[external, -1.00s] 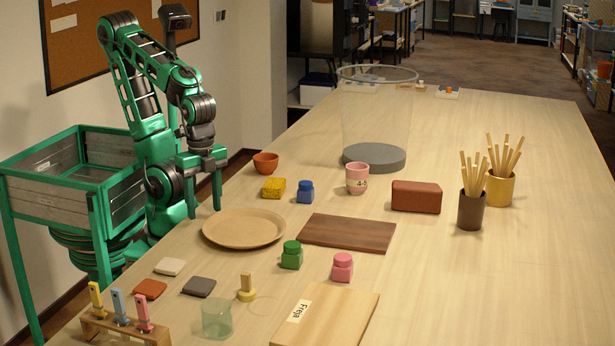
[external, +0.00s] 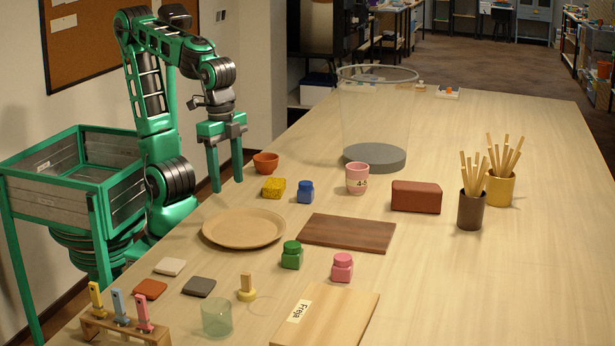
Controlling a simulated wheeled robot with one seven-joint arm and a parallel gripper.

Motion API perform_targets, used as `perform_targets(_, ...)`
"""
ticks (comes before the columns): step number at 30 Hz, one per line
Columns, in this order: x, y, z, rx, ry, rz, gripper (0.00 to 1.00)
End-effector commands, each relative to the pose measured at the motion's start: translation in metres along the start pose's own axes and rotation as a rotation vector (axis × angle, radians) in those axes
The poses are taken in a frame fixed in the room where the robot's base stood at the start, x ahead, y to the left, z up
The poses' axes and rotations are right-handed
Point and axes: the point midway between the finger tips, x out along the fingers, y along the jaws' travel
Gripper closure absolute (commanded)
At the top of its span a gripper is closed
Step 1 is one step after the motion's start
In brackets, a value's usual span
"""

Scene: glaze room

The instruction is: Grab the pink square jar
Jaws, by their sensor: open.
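The pink square jar (external: 342,267) stands upright on the table, right of the green jar and just behind the light board. It has a pink lid and nothing touches it. My gripper (external: 227,184) is open and empty, with its fingers pointing down. It hangs over the left side of the table, behind the round plate, well to the left of and farther back than the pink jar.
Near the pink jar are a green jar (external: 291,255), a dark wooden board (external: 347,233) and a light board (external: 335,318). A round plate (external: 243,228), blue jar (external: 305,192) and pink cup (external: 357,178) stand farther back. The table's right side is largely clear.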

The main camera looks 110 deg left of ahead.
Motion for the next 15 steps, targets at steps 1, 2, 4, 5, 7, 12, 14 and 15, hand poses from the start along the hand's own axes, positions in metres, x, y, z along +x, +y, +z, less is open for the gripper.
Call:
perform_targets(1,0.001,0.000,-0.016,-0.031,0.004,-0.006,0.48)
perform_targets(2,0.001,-0.002,-0.026,-0.056,0.009,-0.011,0.48)
perform_targets(4,0.004,-0.004,-0.052,-0.122,0.023,-0.029,0.48)
perform_targets(5,0.005,-0.005,-0.064,-0.154,0.029,-0.039,0.48)
perform_targets(7,0.009,-0.007,-0.093,-0.228,0.048,-0.066,0.48)
perform_targets(12,0.022,-0.011,-0.158,-0.402,0.108,-0.152,0.48)
perform_targets(14,0.027,-0.011,-0.180,-0.460,0.135,-0.189,0.48)
perform_targets(15,0.031,-0.011,-0.193,-0.499,0.156,-0.215,0.48)
